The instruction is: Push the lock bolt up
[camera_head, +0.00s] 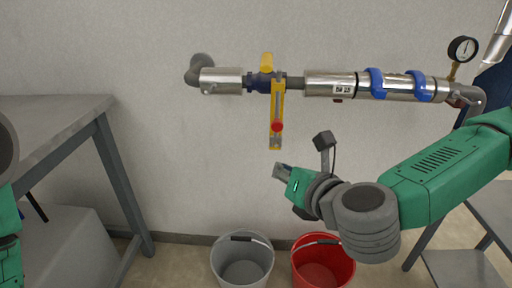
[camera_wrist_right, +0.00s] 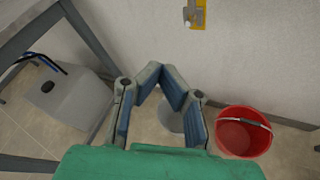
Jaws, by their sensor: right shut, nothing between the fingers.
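A yellow lock plate (camera_head: 276,105) hangs upright below the valve on the wall pipe, with a slot down its middle. A red round knob (camera_head: 277,126) sits low on the plate; I take it as part of the lock bolt. The plate's lower end also shows at the top of the right wrist view (camera_wrist_right: 199,16), with a grey pin-like part (camera_wrist_right: 187,14) beside it. My right gripper (camera_head: 278,169) is shut and empty, below the plate and apart from it. Its fingertips meet in the wrist view (camera_wrist_right: 163,70). My left gripper is out of view; only parts of that arm show.
A yellow valve handle (camera_head: 267,62) sits above the plate on the steel pipe (camera_head: 330,85), which has blue clamps and a gauge (camera_head: 462,49). A grey bucket (camera_head: 242,262) and a red bucket (camera_head: 322,265) stand below. A grey table (camera_head: 45,120) is at left.

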